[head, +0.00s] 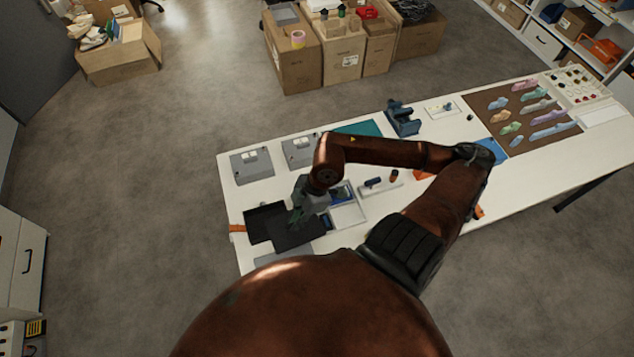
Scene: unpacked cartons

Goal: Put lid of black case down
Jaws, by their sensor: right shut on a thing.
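The black case shows as two dark flat parts at the left end of the white table. One part (259,222) lies at the back left. The other, which looks like the lid (292,237), is a flat dark panel nearer the front and overlaps the first. My right gripper (297,213) is at the back edge of the lid and is shut on it. The fingertips are small and dark against the panel, so the exact grip is hard to see. Whether the lid touches what is below it cannot be told. My left gripper is not in view.
Two grey cases (251,166) lie at the table's back left. A white tray (349,214) with blue items is just right of the lid. An orange item (237,229) is at the left edge. My right arm covers the table's middle. Cartons (295,67) stand behind the table.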

